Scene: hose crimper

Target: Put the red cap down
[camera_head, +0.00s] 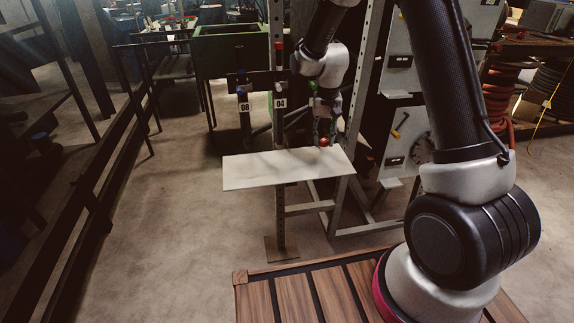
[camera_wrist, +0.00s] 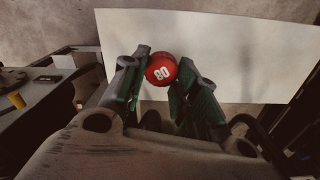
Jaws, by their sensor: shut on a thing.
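The red cap (camera_wrist: 162,69) has white markings on its top and sits between the fingertips of my gripper (camera_wrist: 159,80). In the head view the red cap (camera_head: 324,142) shows just below the fingers of my gripper (camera_head: 325,136). My gripper is shut on it and points down over the right part of a white shelf board (camera_head: 260,170). The board fills the far side of the wrist view (camera_wrist: 230,45). I cannot tell whether the cap touches the board.
Grey cabinet boxes (camera_head: 405,140) stand to the right. The left and middle of the board are bare. A green bin (camera_head: 230,50) is at the back.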

